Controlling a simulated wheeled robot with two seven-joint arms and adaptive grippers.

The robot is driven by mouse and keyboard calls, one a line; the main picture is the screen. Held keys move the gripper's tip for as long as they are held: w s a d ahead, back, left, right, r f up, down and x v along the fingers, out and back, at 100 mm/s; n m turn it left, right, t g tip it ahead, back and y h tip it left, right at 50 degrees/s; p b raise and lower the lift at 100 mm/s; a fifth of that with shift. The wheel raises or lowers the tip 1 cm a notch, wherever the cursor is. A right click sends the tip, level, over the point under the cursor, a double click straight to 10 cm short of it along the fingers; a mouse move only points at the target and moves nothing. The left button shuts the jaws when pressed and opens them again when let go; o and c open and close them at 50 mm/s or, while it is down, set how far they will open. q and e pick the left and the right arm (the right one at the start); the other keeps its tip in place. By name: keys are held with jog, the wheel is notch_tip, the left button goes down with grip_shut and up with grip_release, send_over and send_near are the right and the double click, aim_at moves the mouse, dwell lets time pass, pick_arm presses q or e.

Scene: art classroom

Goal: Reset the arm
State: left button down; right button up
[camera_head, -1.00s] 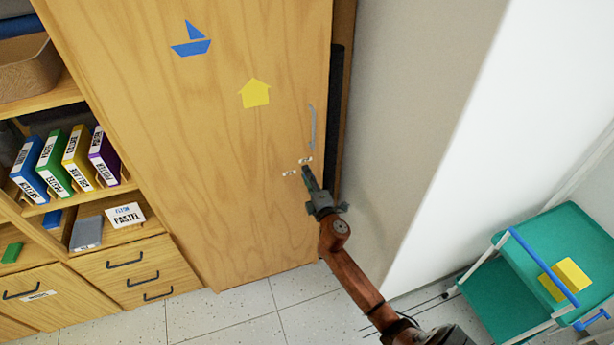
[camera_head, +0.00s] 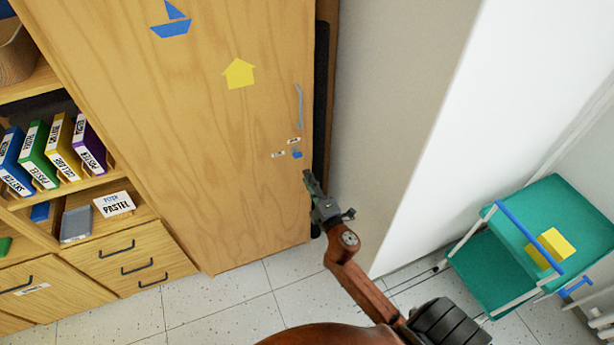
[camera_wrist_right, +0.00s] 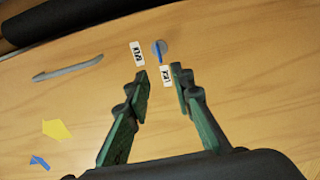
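My right gripper (camera_head: 312,183) is in front of the lower right part of the tall wooden cabinet door (camera_head: 215,130). In the right wrist view its two green fingers (camera_wrist_right: 159,78) are apart with nothing between them. Beyond the fingertips is a round lock with a blue key or knob (camera_wrist_right: 159,50), with two small white labels by it. The lock also shows in the head view (camera_head: 296,153), apart from the gripper. My left gripper is not in view.
A grey door handle (camera_head: 299,106) is above the lock. Shelves with coloured binders (camera_head: 60,150) and drawers (camera_head: 130,262) are on the left. A teal cart (camera_head: 490,265) with a yellow block (camera_head: 551,249) stands at right. Tiled floor is open between.

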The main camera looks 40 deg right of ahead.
dwell(0.4)
jog(key=s+f+m+g+y+p, duration=0.1)
jog(key=s+f+m+g, duration=0.3)
jog(key=f, duration=0.9)
jog(key=s+f+g+p, duration=0.15)
jog(key=s+f, duration=0.45)
jog(key=f, duration=0.7)
jog(key=s+f+m+g+y, duration=0.1)
jog(key=s+f+m+g, duration=0.3)
jog(key=f, duration=1)
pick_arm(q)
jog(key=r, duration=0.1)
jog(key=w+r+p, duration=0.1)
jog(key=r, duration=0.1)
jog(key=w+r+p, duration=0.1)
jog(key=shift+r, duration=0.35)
pick_arm(e)
jog(key=s+a+f+m+g, duration=0.2)
jog(key=s+f, duration=0.5)
jog(key=s, duration=0.8)
jog(key=s+a+f+m+g+y, duration=0.1)
jog(key=s+f, duration=0.6)
jog(key=s, duration=0.8)
jog(key=s+a+f+m+g, duration=0.3)
jog(key=s+f, duration=0.4)
jog(key=s, duration=0.8)
jog(key=shift+s+a+f+g+y, duration=0.25)
jog(key=shift+s+a+g+y, duration=0.15)
jog(key=shift+g, duration=0.45)
